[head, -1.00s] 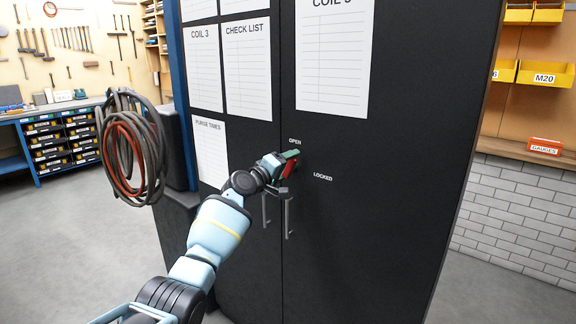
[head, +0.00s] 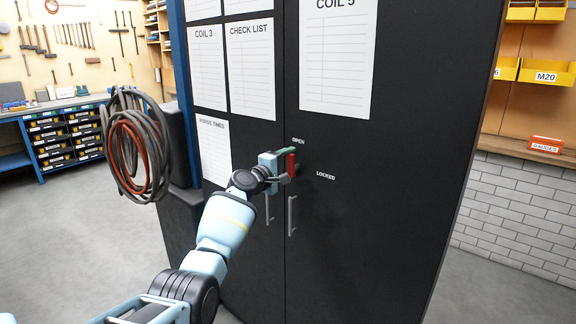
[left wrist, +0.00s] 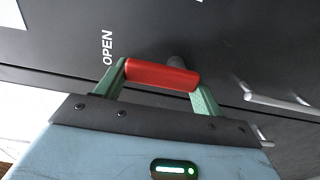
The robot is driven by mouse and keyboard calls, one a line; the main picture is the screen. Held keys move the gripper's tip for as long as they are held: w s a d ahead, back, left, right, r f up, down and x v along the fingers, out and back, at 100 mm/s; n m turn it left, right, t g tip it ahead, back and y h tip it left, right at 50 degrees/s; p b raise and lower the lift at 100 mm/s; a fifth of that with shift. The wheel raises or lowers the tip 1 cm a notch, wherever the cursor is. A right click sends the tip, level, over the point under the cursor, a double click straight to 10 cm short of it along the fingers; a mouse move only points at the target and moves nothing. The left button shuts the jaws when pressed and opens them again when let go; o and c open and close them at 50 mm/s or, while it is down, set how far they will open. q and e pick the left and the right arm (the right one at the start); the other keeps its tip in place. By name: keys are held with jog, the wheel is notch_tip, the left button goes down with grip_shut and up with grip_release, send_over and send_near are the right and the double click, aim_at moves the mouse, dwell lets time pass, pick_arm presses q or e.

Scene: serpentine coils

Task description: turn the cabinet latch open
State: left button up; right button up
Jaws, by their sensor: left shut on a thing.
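The black cabinet (head: 385,195) fills the middle of the head view. Its red latch handle (head: 291,162) stands about upright just below the OPEN label (head: 298,140), with the LOCKED label (head: 326,176) lower to the right. My left gripper (head: 288,163) is at the latch. In the left wrist view, its two green fingers (left wrist: 162,84) close on opposite ends of the red handle (left wrist: 162,76), and the OPEN label (left wrist: 107,47) is to their left. A dark pivot shows behind the handle. My right gripper is not in view.
Two vertical metal door pulls, the left (head: 269,208) and the right (head: 291,216), are just below the latch. Coiled hoses (head: 135,147) hang left of the cabinet. A workbench with bins (head: 62,135) stands at the far left. The floor beside the cabinet is clear.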

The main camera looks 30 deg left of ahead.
pick_arm(q)
jog(key=o, duration=1.4)
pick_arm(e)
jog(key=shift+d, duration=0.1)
pick_arm(q)
jog(key=s, duration=0.2)
jog(key=s+p, duration=0.1)
jog(key=s, duration=0.2)
jog(key=s+p, duration=0.1)
jog(key=s, duration=0.2)
jog(key=shift+a, duration=0.3)
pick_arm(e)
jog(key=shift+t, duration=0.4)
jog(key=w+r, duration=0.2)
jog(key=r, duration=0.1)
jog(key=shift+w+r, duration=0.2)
pick_arm(q)
jog(key=shift+w, duration=0.1)
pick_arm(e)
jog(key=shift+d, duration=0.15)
